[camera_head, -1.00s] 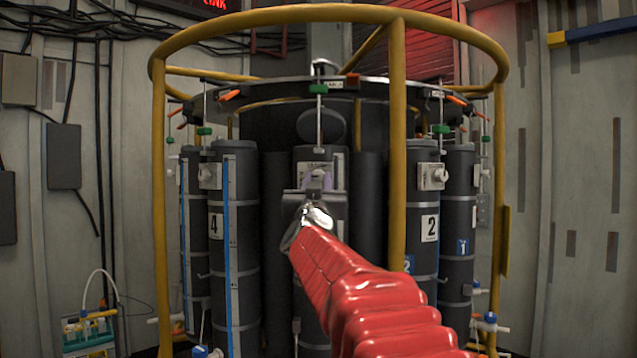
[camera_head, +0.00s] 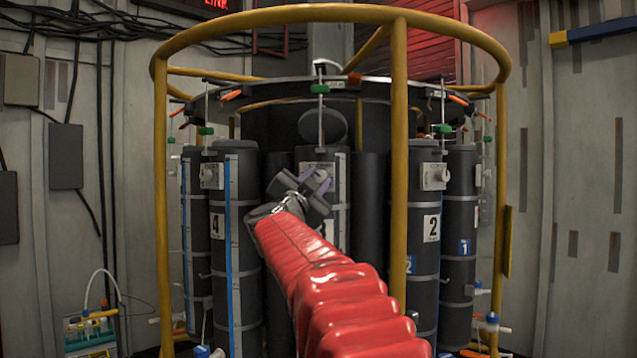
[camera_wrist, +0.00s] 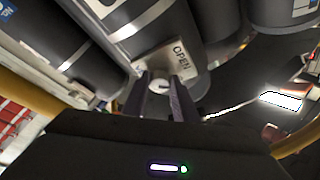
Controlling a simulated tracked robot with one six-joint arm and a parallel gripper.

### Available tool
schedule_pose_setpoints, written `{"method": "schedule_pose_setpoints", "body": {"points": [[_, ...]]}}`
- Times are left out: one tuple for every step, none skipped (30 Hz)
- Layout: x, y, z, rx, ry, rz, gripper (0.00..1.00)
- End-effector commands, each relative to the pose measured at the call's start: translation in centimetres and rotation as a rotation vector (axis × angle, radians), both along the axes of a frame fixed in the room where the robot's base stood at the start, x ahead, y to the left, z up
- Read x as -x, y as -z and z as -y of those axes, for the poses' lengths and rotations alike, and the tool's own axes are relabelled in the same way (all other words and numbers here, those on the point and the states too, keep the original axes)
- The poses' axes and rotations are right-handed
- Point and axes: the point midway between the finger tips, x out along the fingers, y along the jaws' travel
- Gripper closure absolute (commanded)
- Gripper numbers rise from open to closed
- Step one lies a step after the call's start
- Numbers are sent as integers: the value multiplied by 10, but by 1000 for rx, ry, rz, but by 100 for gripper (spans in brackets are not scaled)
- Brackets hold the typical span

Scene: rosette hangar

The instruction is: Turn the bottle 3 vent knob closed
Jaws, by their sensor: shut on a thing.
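Bottle 3 (camera_head: 341,225) is the dark grey cylinder at the middle of the rack in the head view, its number label partly covered by my arm. My gripper (camera_head: 318,184) is in front of its upper part, tilted, and hides the vent knob there. In the wrist view the pale vent knob (camera_wrist: 159,87) sits between the two dark fingers of my gripper (camera_wrist: 161,84), which is shut on it. Behind the knob is a light plate (camera_wrist: 182,58) reading "OPEN". The knob's exact angle is hard to tell.
A yellow frame surrounds the rack, with a post (camera_head: 398,150) just right of bottle 3. Bottle 4 (camera_head: 232,270) stands to the left and bottle 2 (camera_head: 425,265) to the right, each with a pale valve plate.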

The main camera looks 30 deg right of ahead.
Motion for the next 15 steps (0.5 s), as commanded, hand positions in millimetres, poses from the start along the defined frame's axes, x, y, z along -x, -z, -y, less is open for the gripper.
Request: {"method": "schedule_pose_setpoints", "body": {"points": [[-1, 0, -1, -37, -1, 27, 96], [-1, 0, -1, -60, -1, 44, 96], [-1, 0, -1, -90, 0, 66, 96], [-1, 0, -1, -112, 0, 83, 96], [-1, -1, -1, -135, 0, 101, 96], [-2, 0, -2, -166, -1, 124, 96], [-2, -1, -2, -189, -1, 141, 96], [-2, -1, -2, -212, 0, 158, 96], [-2, -1, -2, -242, 1, 180, 96], [-2, -2, -2, -264, 0, 198, 96], [-2, -2, -2, -289, 0, 215, 96], [-2, -2, -2, -319, 1, 238, 96], [-2, -2, -2, -341, 2, 254, 96], [-2, -2, -2, -364, 1, 271, 96], [-3, -2, -2, -394, 1, 294, 96]]}}
